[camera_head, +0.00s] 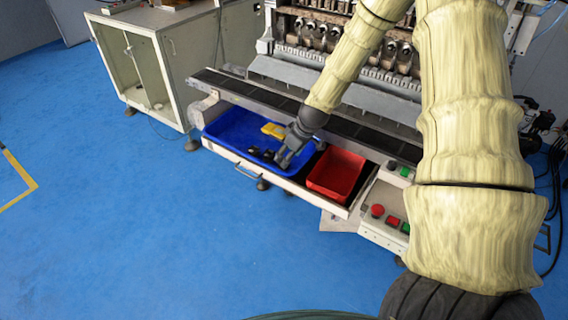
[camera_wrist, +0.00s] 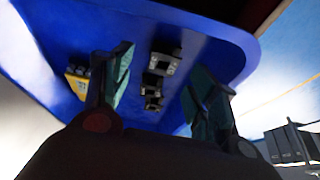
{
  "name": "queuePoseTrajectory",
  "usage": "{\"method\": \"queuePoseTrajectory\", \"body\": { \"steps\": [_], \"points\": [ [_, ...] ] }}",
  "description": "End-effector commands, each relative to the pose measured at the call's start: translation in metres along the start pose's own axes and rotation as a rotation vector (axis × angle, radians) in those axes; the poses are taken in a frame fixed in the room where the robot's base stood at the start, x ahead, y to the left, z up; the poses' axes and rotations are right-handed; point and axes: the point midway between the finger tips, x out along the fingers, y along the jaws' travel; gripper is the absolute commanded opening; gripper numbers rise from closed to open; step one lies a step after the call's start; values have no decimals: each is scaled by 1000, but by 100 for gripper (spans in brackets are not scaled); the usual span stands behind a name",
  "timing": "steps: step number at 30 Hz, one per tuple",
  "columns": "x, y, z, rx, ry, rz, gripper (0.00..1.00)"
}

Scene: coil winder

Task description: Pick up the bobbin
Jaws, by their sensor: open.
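Several small dark pieces, which look like bobbins (camera_head: 254,150), lie in the blue tray (camera_head: 225,128). In the wrist view a short row of dark bobbins (camera_wrist: 165,62) lies on the blue tray floor (camera_wrist: 205,55), seen between my two fingers. My gripper (camera_head: 284,160) is open and points down into the right part of the blue tray. In the wrist view my gripper (camera_wrist: 160,85) has its fingers apart, with nothing held. How far the fingertips are above the bobbins I cannot tell.
A yellow item (camera_head: 272,130) lies in the blue tray; it also shows in the wrist view (camera_wrist: 77,84). A red bin (camera_head: 337,172) stands to the right in the same drawer. The winder's dark rail (camera_head: 340,122) runs behind. Blue floor is free in front.

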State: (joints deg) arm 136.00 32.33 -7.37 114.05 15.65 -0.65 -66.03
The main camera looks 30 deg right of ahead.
Motion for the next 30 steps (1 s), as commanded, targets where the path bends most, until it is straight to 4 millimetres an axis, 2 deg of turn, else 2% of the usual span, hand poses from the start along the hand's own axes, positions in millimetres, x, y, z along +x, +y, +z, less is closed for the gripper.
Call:
{"method": "queuePoseTrajectory", "body": {
  "steps": [12,23,30],
  "points": [
    [34,-3,2,0,-1,-1,59],
    [38,-3,2,0,0,0,59],
    [38,-3,2,0,-1,0,24]
  ]
}}
